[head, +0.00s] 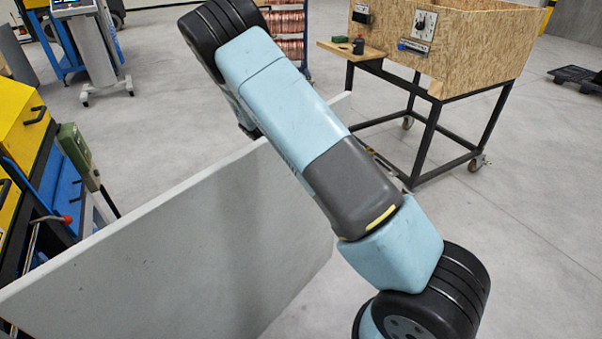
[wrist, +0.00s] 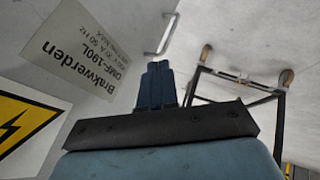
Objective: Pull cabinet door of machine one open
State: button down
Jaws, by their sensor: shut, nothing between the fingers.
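A large pale grey panel (head: 200,245), which looks like the cabinet door, stands upright and slanting across the head view, its plain face towards me. My arm reaches over its top edge. In the wrist view a pale cabinet face (wrist: 110,20) carries a printed label (wrist: 75,50), a yellow warning sign (wrist: 22,122) and a metal bar handle (wrist: 167,35). My gripper (wrist: 160,68) is shut and empty, its blue fingertips appearing just short of the handle. I cannot tell whether they touch the door. The gripper is hidden behind the panel in the head view.
A wooden box on a black wheeled frame (head: 425,130) stands at the back right. Yellow and blue machinery (head: 25,130) with a green box (head: 75,150) lines the left. A screen stand (head: 95,50) and copper coils (head: 290,25) are behind.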

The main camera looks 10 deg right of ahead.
jog(key=s+d+f, duration=0.4)
jog(key=d+f, duration=0.2)
jog(key=d, duration=0.1)
jog(key=shift+s+d+f, duration=0.2)
jog(key=shift+f, duration=0.15)
